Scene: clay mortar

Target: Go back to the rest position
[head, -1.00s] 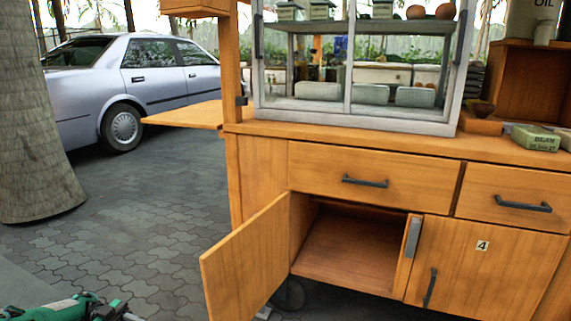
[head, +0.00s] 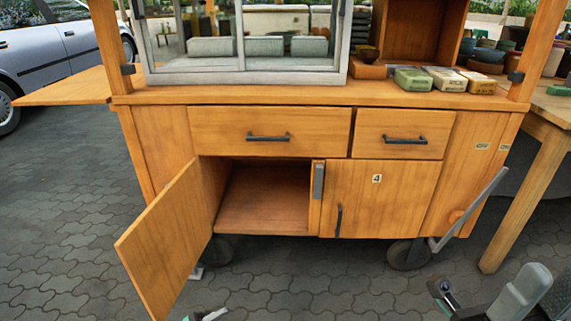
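The wooden food cart (head: 145,150) fills the middle of the head view. Its left cupboard door (head: 165,240) stands wide open toward me, and the compartment (head: 265,197) behind it looks empty. My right gripper (head: 500,300) shows at the bottom right, in front of the cart and apart from it. Its grey parts are cut off by the frame edge, so its opening is unclear. Only a small tip of my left arm (head: 207,315) shows at the bottom, near the open door's lower edge. Its fingers cannot be made out.
Two drawers (head: 270,132) and the right cupboard door (head: 380,198), marked 4, are shut. A glass case (head: 240,70) and several small boxes (head: 435,78) stand on the counter. A wooden table (head: 545,110) is at the right, a car (head: 65,45) at the left. Paving (head: 75,200) lies clear at the left.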

